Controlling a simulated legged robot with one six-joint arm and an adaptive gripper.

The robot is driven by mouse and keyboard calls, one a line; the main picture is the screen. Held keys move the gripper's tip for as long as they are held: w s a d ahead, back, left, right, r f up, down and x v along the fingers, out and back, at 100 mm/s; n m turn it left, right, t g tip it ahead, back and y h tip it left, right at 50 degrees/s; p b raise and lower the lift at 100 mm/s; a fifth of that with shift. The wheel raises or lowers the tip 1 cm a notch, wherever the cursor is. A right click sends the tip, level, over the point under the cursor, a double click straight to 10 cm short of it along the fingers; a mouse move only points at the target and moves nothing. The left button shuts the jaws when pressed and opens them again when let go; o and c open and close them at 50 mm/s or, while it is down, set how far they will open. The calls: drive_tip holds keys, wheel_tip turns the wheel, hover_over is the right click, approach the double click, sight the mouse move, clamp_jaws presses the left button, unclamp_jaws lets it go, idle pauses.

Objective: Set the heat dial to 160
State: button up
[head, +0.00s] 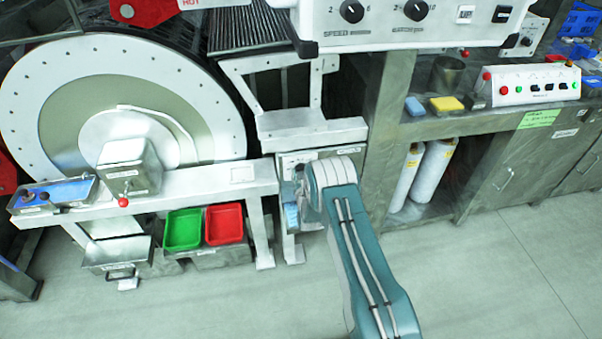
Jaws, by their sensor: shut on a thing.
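A grey control box (318,155) is mounted under a metal shelf right of the big drum, and my arm's wrist covers most of its front. My gripper (297,186) is at this box, at the left side of my wrist, and only a small part of it shows. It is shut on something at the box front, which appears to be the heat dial. The dial, its pointer and its scale are hidden behind my arm, so the setting cannot be read. A blue piece (291,215) shows just below my gripper.
The large round drum (70,90) stands at left, with a green tray (183,230) and a red tray (224,224) below it. A white panel (430,28) with two black knobs hangs above. A bench (450,125) stands at right. The floor in front is clear.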

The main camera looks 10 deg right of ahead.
drive_tip(key=shift+s+f, duration=0.2)
drive_tip(key=shift+f, duration=0.2)
drive_tip(key=o, duration=1.2)
drive_tip(key=shift+c, duration=0.2)
drive_tip(key=shift+w+r, duration=0.1)
drive_tip(key=shift+r, duration=0.05)
drive_tip(key=shift+r, duration=0.1)
drive_tip(key=s, duration=1.2)
drive_tip(key=shift+a+f, duration=0.25)
drive_tip(key=shift+a, duration=0.2)
